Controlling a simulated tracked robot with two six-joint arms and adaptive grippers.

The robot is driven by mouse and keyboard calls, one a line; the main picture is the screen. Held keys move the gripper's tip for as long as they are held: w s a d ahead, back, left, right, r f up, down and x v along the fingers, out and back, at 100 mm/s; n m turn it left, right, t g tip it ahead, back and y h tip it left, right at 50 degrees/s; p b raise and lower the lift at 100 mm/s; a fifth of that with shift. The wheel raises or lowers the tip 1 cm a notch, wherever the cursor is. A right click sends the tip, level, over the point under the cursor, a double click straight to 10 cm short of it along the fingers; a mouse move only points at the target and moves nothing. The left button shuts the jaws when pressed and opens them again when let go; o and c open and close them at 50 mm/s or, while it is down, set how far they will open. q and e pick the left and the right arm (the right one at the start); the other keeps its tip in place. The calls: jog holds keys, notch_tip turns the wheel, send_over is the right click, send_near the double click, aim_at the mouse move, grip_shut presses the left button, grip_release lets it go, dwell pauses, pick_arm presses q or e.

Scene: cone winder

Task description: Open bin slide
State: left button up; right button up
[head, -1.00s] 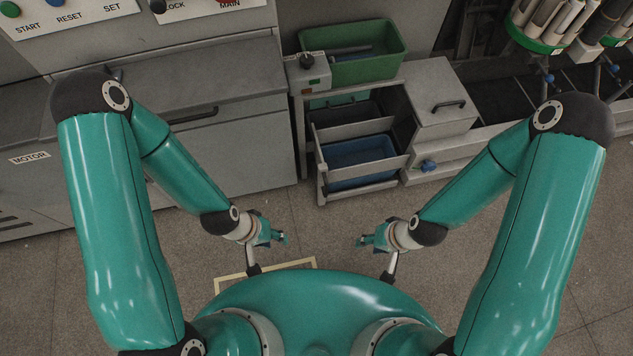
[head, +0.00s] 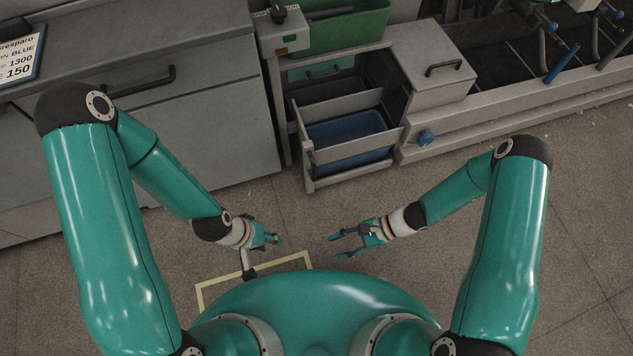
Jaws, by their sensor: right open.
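The bin slide (head: 352,170) is a grey frame with side rails at the lower front of the cabinet. It holds a blue bin (head: 348,133), and its front stands out past the dark opening behind. My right gripper (head: 340,246) is open and empty, with its fingers pointing left, over the floor in front of the slide and apart from it. My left gripper (head: 274,240) is left of it, also over the floor and apart from the slide. Its fingers are small and overlap, so I cannot tell whether they are open.
A green bin (head: 345,28) and a small control box (head: 283,30) are above. A grey drawer cabinet (head: 215,115) stands left. The floor before the slide is clear.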

jog(key=w+f+m+t+y+b, duration=0.3)
jog(key=w+f+m+t+b, duration=0.25)
jog(key=w+f, duration=0.3)
jog(key=m+t+b, duration=0.3)
jog(key=m+t, duration=0.3)
jog(key=t, duration=0.2)
send_near(314, 170)
pick_arm(q)
notch_tip(314, 170, down, 15)
jog(key=b, duration=0.3)
jog(key=shift+b, duration=0.3)
pick_arm(e)
jog(key=x, duration=0.3)
jog(key=f+x, duration=0.1)
jog(key=x, duration=0.3)
jog(key=f+x, duration=0.1)
jog(key=x, duration=0.2)
jog(key=shift+w+a+f, duration=0.1)
jog(key=shift+w, duration=0.4)
jog(key=shift+c, duration=0.3)
grip_shut()
